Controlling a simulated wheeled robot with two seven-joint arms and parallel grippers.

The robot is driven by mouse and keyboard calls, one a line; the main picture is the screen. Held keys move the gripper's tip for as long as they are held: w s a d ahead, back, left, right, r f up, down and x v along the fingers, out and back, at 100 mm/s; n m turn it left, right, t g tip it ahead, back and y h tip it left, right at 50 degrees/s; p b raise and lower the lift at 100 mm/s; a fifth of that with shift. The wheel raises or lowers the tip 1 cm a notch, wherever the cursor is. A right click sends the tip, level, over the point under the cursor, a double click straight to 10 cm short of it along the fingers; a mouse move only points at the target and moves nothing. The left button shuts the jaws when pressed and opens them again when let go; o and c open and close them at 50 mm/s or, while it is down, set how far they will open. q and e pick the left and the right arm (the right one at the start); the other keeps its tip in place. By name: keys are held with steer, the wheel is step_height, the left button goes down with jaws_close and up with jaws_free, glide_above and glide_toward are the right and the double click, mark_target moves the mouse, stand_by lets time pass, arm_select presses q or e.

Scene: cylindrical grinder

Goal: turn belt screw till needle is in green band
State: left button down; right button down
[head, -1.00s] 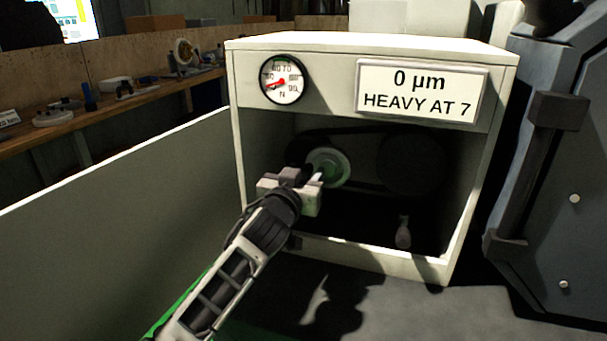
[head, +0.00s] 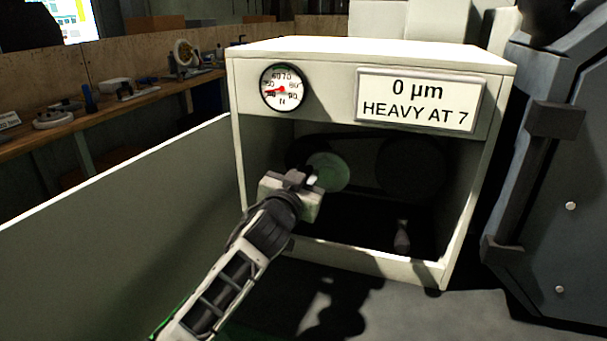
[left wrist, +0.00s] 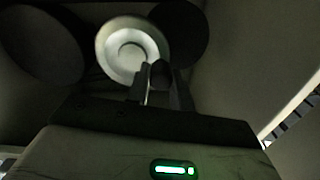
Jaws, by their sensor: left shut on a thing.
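The round white gauge (head: 283,87) is on the upper left of the cabinet front. Its red needle points left and slightly down. My left gripper (head: 308,184) is inside the cabinet opening, in front of the pale green pulley (head: 328,172). In the left wrist view, the fingers (left wrist: 160,84) are close together in front of the pulley face (left wrist: 132,50). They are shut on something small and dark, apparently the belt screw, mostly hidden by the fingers. My right gripper is not in view.
The white cabinet (head: 370,52) has a sign (head: 418,100) reading "0 µm HEAVY AT 7". A pale panel (head: 110,220) stands at left, and grey machinery (head: 545,170) at right.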

arm_select(q)
steer(key=m, duration=0.1)
steer(key=r+m+p, duration=0.1)
steer(key=m, duration=0.1)
steer(key=shift+d, duration=0.2)
steer(key=shift+s+d+r+m+p, duration=0.15)
steer(key=shift+m+p, duration=0.2)
steer(key=shift+m, duration=0.25)
steer(key=shift+d+r+m+p, duration=0.1)
steer(key=shift+m+p, duration=0.25)
steer(key=shift+m, duration=0.25)
steer(key=c, duration=1.2)
jaws_free()
steer(key=shift+c, duration=0.2)
steer(key=v, duration=1.6)
steer(key=shift+b, duration=0.45)
steer(key=shift+r, duration=0.1)
